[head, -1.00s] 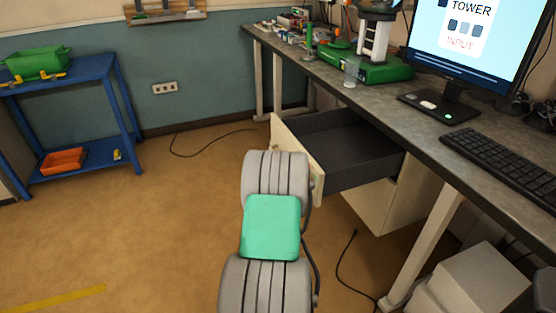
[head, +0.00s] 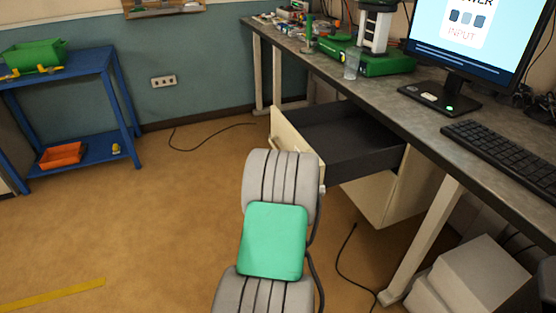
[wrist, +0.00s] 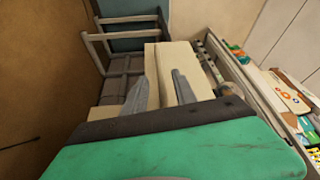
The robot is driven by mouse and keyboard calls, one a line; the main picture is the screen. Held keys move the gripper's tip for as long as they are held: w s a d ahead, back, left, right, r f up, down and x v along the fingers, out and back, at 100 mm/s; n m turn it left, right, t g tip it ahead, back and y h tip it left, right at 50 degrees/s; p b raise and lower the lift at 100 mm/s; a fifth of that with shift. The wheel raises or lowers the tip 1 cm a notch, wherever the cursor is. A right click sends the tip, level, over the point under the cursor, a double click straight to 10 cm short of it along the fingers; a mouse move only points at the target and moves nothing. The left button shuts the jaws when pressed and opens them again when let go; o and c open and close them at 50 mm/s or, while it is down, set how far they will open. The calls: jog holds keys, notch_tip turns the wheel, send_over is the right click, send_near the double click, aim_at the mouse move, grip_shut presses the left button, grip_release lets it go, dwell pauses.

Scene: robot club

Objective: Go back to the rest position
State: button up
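My gripper (wrist: 160,78) shows in the wrist view with its two grey fingers apart and nothing visible between them. A cream surface, seemingly the drawer front, lies just beyond the fingers; whether they touch it I cannot tell. In the head view my grey and green arm reaches forward to the left of the desk drawer, and my gripper is hidden behind it. The drawer (head: 345,138) is pulled out, its dark inside looking empty. Its cream front (head: 291,138) is partly behind my arm.
The desk (head: 375,92) runs along the right, with a monitor (head: 465,45), a keyboard (head: 505,150) and a clear cup (head: 351,64). A blue shelf cart (head: 60,78) stands at the left. Black cables lie on the floor. The left floor is mostly clear.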

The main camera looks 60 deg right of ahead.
jog(key=shift+s+a, duration=0.25)
jog(key=shift+a, duration=0.1)
